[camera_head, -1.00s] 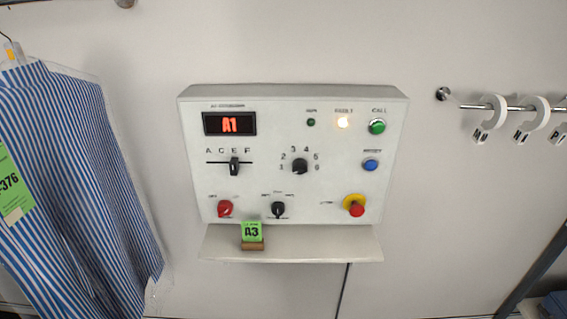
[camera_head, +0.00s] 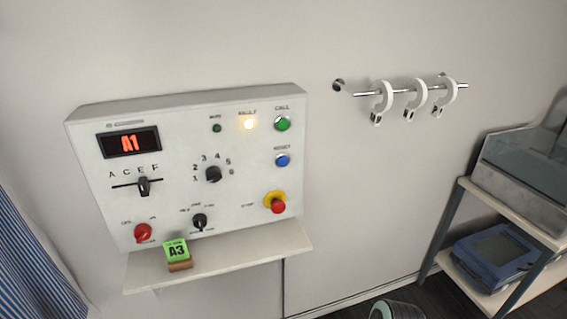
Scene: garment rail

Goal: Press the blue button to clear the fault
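The blue button (camera_head: 283,160) sits on the right side of a white control panel (camera_head: 240,195) on the wall, under the label RESET. The green CALL button (camera_head: 283,123) is above it, and a red stop knob on a yellow base (camera_head: 275,203) is below it. The fault lamp (camera_head: 249,124) glows yellow-white. The display (camera_head: 129,142) reads A1. Neither of my grippers is in view.
A shelf (camera_head: 225,261) under the panel holds a green A3 tag (camera_head: 176,250). A short rail (camera_head: 410,90) with white hooks is on the wall to the right. A rack (camera_head: 445,222) with a blue case (camera_head: 497,256) stands far right. Striped cloth (camera_head: 35,270) hangs at left.

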